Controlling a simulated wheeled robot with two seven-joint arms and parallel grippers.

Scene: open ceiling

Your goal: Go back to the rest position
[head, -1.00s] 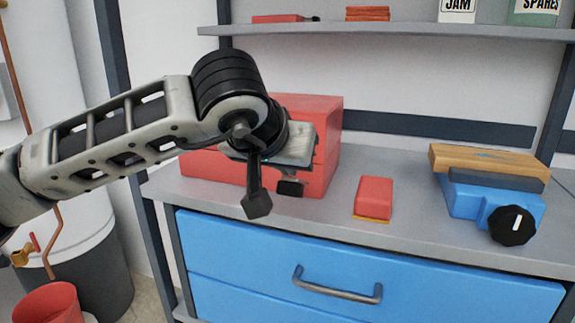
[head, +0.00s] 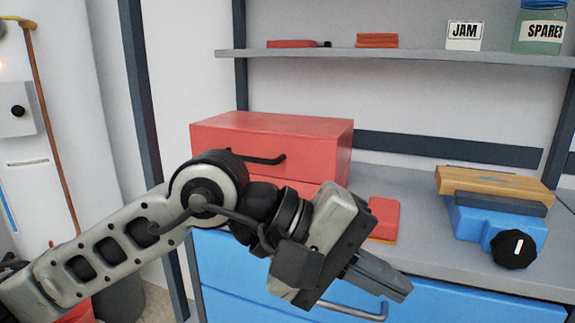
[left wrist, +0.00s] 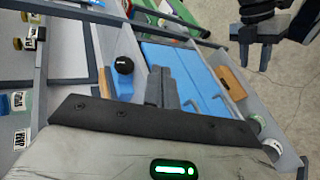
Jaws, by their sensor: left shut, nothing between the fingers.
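My left gripper (head: 385,282) is shut and empty. In the head view it is in front of the blue drawer front, near the drawer handle, with its fingers pointing right and slightly down. In the left wrist view its closed fingers (left wrist: 163,87) show at the middle, over the blue drawer unit. My right gripper (left wrist: 254,55) shows at the upper right of the left wrist view, with its two dark fingers apart. It is out of the head view.
A red toolbox (head: 270,140), a red block (head: 384,217) and a blue vise (head: 485,222) stand on the grey bench (head: 425,245). Jars and red items are on the shelf (head: 400,58) above. My left arm hides part of the bench and drawers (head: 470,302).

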